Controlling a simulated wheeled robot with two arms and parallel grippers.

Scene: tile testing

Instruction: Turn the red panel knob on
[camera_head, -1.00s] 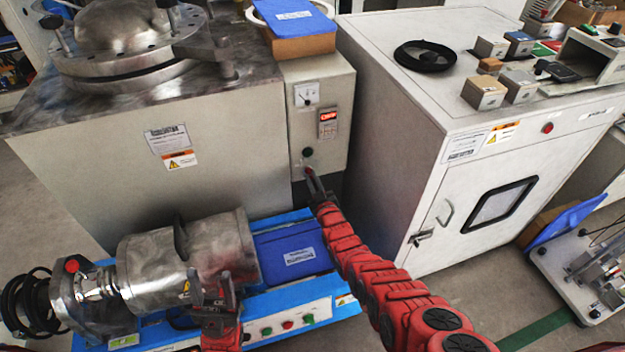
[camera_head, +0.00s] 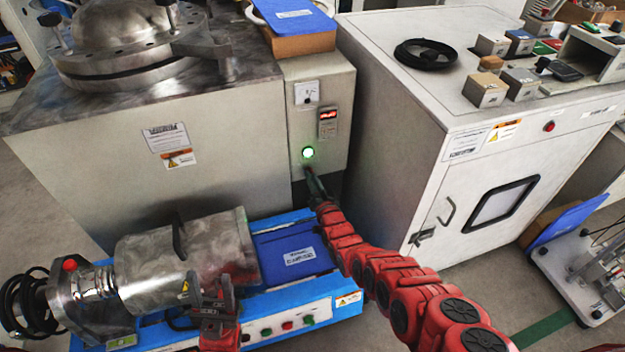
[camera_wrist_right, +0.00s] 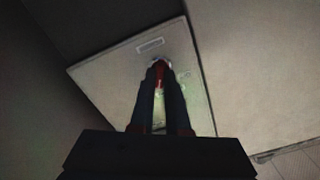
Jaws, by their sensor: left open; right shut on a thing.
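The control panel (camera_head: 337,92) is on the front of a grey box beside the large machine. Its green indicator lamp (camera_head: 308,153) glows, and a display with red digits is above it. My right gripper (camera_head: 308,172) reaches the panel just below the lamp. In the right wrist view the gripper's dark fingers (camera_wrist_right: 160,78) are shut on the red knob (camera_wrist_right: 159,72), which shows as a strip of red between them; the head view hides it behind the gripper. My left gripper (camera_head: 221,284) is open and empty in front of the metal cylinder.
The metal cylinder (camera_head: 185,255) lies on a blue and white bench unit (camera_head: 325,311) with several buttons. A blue case (camera_head: 298,240) sits there beside my right arm. A white cabinet (camera_head: 400,150) stands close on the right.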

